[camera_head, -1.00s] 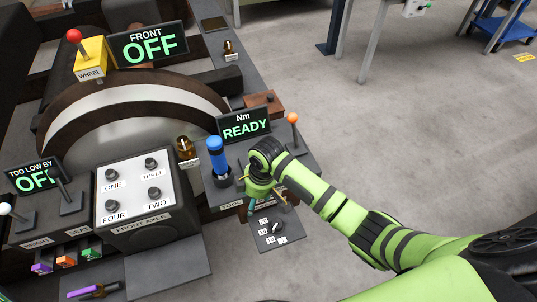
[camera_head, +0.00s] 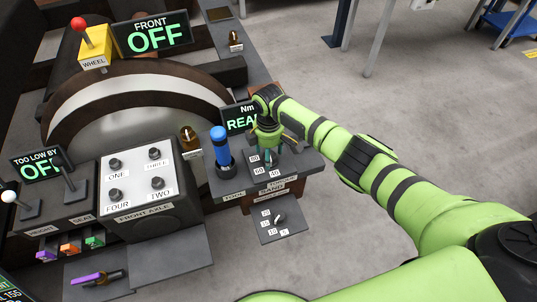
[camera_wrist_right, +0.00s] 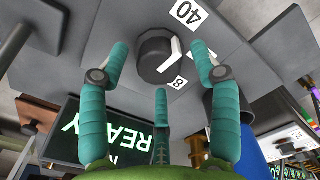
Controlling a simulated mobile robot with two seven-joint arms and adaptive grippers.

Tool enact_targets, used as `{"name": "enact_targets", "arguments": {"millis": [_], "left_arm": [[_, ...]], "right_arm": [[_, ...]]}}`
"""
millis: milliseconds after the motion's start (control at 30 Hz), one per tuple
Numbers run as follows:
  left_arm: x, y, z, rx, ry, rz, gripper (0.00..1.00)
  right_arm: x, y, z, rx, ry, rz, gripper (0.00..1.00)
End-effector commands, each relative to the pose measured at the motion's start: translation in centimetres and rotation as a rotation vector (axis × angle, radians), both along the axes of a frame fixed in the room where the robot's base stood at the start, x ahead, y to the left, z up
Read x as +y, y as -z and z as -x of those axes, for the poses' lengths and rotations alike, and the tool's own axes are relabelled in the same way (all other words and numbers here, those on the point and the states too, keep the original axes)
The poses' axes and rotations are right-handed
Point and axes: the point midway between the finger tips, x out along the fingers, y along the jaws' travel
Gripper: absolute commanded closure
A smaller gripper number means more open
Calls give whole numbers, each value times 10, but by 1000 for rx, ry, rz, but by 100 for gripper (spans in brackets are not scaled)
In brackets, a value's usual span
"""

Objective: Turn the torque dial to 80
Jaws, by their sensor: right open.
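The torque dial is a dark round knob (camera_wrist_right: 153,50) with a white pointer, seen in the right wrist view. It sits on a grey panel with number labels around it; a 40 label (camera_wrist_right: 186,12) and a partly covered label starting with 8 (camera_wrist_right: 178,83) show. In the head view, number labels (camera_head: 254,158) show beneath the gripper, but the knob is mostly hidden. My right gripper (camera_head: 267,153) is over this dial. In the wrist view, its three teal fingers (camera_wrist_right: 160,72) are spread around the knob, apart from it. My left gripper is out of view.
A blue-handled tool (camera_head: 220,145) stands left of my gripper. The Nm READY display (camera_head: 238,117) is close behind it. A second, smaller dial (camera_head: 280,216) is on a lower plate in front. The four-knob front axle box (camera_head: 152,213) stands to the left. Open floor lies to the right.

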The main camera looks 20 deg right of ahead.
Motion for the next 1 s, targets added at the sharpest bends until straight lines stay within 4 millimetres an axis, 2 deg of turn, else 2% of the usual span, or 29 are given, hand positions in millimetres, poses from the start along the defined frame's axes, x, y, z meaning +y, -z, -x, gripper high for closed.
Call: {"name": "enact_targets", "arguments": {"millis": [133,400,433,533,567,1000], "left_arm": [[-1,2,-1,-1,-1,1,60],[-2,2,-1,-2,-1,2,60],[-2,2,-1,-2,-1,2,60],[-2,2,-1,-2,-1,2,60],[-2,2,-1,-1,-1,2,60],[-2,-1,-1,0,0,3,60]], "right_arm": [[1,11,0,0,0,0,37],[1,13,0,0,0,-1,37],[1,13,0,0,0,-1,45],[1,13,0,0,0,0,85],[1,13,0,0,0,-1,92],[3,12,1,0,53,-5,92]]}}
